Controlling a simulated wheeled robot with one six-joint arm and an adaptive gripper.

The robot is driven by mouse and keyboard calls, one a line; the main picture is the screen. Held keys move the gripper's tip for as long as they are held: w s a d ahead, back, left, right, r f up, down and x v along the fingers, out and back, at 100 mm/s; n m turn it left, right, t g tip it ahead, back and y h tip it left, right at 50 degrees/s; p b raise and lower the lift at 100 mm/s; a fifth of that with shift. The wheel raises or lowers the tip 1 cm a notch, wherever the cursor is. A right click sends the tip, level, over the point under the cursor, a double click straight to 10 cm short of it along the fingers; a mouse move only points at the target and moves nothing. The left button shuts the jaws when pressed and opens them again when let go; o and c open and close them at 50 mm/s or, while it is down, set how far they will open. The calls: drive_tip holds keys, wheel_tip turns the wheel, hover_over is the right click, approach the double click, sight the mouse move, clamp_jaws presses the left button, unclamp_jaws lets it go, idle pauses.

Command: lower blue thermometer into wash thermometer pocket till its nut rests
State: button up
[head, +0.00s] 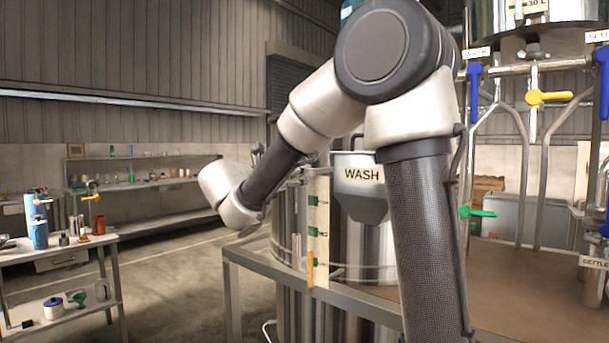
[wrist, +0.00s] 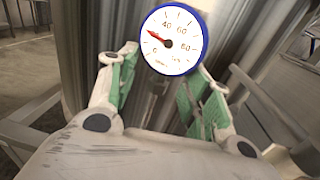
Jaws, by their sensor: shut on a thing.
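The blue thermometer (wrist: 173,42) shows in the wrist view as a round white dial with a blue rim and a red needle. My gripper (wrist: 166,82) has green-padded fingers on both sides below the dial and is shut on the thermometer. Its stem and nut cannot be made out clearly. In the head view the steel wash tank (head: 378,255) stands behind my arm, with a grey hopper labelled WASH (head: 362,174) at its top. The gripper and thermometer cannot be made out there. The thermometer pocket cannot be told in either view.
A metal frame rail (head: 310,293) runs in front of the tank. Pipes with a yellow-handled valve (head: 548,98) and a blue-handled valve (head: 473,90) stand at the right. A workbench (head: 75,250) with bottles and tools is at the left. Open floor lies between bench and tank.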

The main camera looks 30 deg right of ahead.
sight(294, 235)
drive_tip(key=shift+d, duration=0.2)
drive_tip(key=shift+a, duration=0.1)
drive_tip(key=shift+s+a+f, duration=0.1)
drive_tip(key=shift+f, duration=7.3)
drive_tip(key=o, duration=1.1)
